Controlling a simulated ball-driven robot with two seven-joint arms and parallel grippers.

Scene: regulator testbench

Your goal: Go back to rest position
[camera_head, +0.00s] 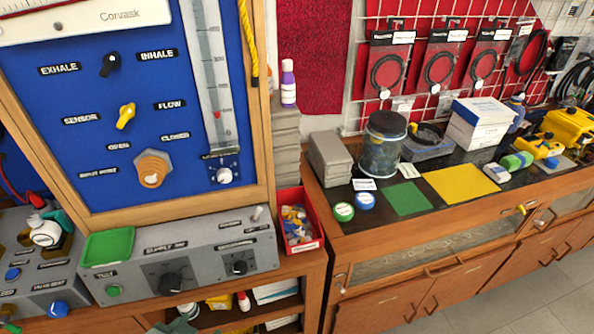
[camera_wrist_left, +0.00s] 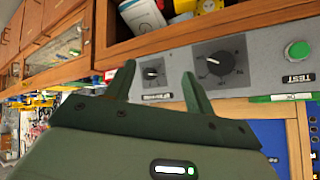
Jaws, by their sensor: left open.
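My left gripper (camera_wrist_left: 158,68) shows in the left wrist view with its two dark green fingers apart and nothing between them. Beyond the fingers is the grey control panel (camera_wrist_left: 275,50) with black knobs and a green button, seen upside down. I cannot tell whether the fingers touch the panel. In the head view a small grey-green shape at the bottom edge, below the panel, may be part of my left arm, but it is too cut off to tell. My right gripper is in neither view.
The blue regulator board (camera_head: 150,60) stands above the grey panel (camera_head: 205,258) on the left bench. A red bin (camera_head: 301,240) of small parts sits beside it. The right bench holds a glass jar (camera_head: 381,150), a yellow mat (camera_head: 460,184) and a green mat (camera_head: 408,199). Floor shows at lower right.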

